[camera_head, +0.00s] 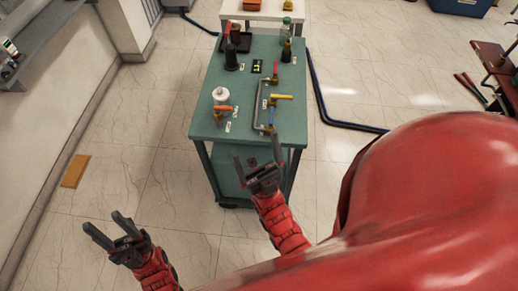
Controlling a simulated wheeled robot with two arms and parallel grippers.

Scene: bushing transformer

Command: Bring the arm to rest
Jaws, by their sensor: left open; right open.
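My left gripper (108,230) is at the lower left, over the tiled floor. Its two dark fingers are spread and nothing is between them. My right gripper (256,158) is in front of the near edge of the green cart (210,122), with its fingers apart and empty. Its fingertips overlap the cart's front edge in the picture; I cannot tell whether they touch it. Both red forearms come up from the bottom of the view. A large red part of my own body fills the lower right and hides the floor there.
The cart top holds a white container (221,97), a grey pipe with coloured valve handles (262,105), and dark bottles (231,58). A dark hose (318,92) runs along the floor right of the cart. An orange-brown board (75,171) lies on the left floor.

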